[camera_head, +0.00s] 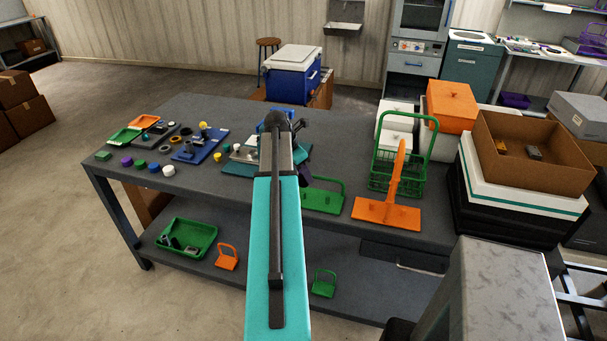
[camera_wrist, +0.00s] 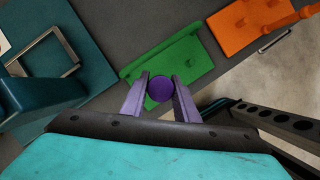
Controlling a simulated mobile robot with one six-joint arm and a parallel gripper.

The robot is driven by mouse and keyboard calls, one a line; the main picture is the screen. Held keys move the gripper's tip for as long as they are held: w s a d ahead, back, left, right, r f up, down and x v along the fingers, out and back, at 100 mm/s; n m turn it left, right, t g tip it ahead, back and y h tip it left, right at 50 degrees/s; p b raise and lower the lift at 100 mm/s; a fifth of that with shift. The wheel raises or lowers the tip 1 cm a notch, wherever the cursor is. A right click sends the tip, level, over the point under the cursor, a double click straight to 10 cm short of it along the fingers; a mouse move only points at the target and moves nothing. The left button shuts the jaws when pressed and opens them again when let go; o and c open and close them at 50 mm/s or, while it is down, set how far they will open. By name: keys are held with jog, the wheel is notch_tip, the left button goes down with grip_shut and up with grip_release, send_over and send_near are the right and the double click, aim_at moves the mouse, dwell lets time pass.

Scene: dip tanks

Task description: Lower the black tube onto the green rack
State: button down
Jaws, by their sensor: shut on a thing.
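My gripper (camera_wrist: 159,84) is shut on a tube (camera_wrist: 161,89), of which the wrist view shows only a round purple end between the two lilac fingers. The tube's sides and lower end are hidden, so I cannot see its black body. The green rack (camera_wrist: 190,61) lies behind and beneath the fingers in the wrist view. The tube overlaps its near part there; I cannot tell the height between them. In the head view the green rack (camera_head: 321,203) lies on the table right of my arm, with a raised handle.
A teal tray (camera_wrist: 87,60) with a metal frame is at left in the wrist view. Several small caps and trays cover the table's left side.

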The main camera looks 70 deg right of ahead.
aim_at(304, 193)
jog(key=shift+f+b, duration=0.6)
jog(key=shift+f, duration=0.4)
jog(key=shift+p, duration=0.6)
dwell(0.7)
jog(key=shift+f, duration=0.15)
dwell(0.7)
jog(key=shift+f+b, duration=0.3)
jog(key=shift+f, duration=1.65)
dwell(2.0)
dwell(0.4)
jog(key=c, duration=1.3)
grip_release()
